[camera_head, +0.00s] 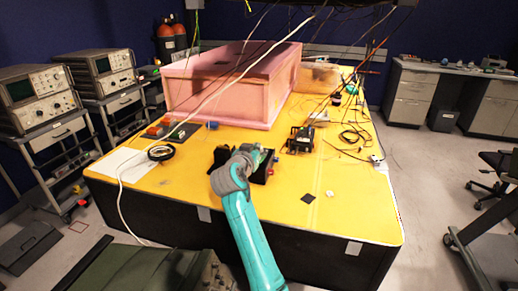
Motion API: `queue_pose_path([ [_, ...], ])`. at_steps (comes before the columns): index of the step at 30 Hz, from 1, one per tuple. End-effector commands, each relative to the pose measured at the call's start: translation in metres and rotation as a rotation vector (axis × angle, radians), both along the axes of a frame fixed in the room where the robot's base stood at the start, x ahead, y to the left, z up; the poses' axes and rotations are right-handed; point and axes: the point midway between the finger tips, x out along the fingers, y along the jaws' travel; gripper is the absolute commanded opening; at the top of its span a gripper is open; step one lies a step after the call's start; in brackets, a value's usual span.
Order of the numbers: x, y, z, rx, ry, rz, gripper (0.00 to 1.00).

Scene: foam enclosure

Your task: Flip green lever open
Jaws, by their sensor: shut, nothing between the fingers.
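My turquoise arm with grey joints reaches up from the bottom over the yellow table (330,205). My gripper (268,165) is small and dark at its end, low over the table, shut with nothing held. A black device (222,156) sits on the table beside and partly behind my wrist. I cannot make out a green lever; it may be hidden by my wrist or too small to tell. Whether my gripper touches the device cannot be told.
A pink foam enclosure (225,92) stands at the back of the table. A black electronics box (300,138) with cables is right of my gripper. The table's front right is mostly clear.

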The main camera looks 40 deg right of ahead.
Motion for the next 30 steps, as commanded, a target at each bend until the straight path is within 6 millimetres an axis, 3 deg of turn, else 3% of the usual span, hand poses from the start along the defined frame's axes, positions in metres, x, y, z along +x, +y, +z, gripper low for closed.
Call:
queue_pose_path([
  [8, -0.013, 0.017, 0.009, -0.001, -0.001, 0.0, 0.0],
  [30, -0.014, 0.017, 0.01, -0.001, -0.001, 0.0, 0.0],
])
